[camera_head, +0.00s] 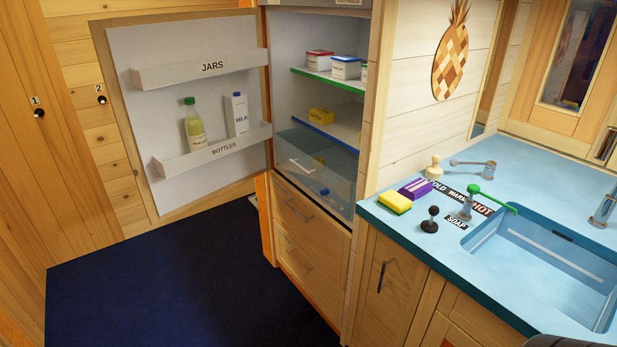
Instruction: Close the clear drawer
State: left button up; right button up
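The clear drawer (338,198) is at the bottom of the open fridge, below the blue-edged shelf. Its see-through wall shows a yellow item, a white item and a small blue item at the drawer. How far it is pulled out is hard to tell from here. The fridge door (128,112) is swung wide open to the left, with racks labelled JARS and BOTTLES. Neither of my grippers is in view.
Wooden drawers (310,238) are below the fridge. A blue counter (530,180) with a sink, sponge (395,202) and taps stands to the right. The bottle rack holds a bottle (194,126) and milk carton (237,114). The dark blue floor (170,285) is clear.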

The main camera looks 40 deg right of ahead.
aim_at(283, 165)
jog(key=z, duration=0.5)
jog(key=i+j+z, duration=0.7)
jog(key=i+j, duration=0.3)
jog(key=i+j+z, duration=0.1)
jog(key=i+j, duration=0.15)
jog(key=j, duration=0.2)
jog(key=i+j, duration=0.3)
jog(key=j+z, duration=0.05)
jog(key=j, duration=0.05)
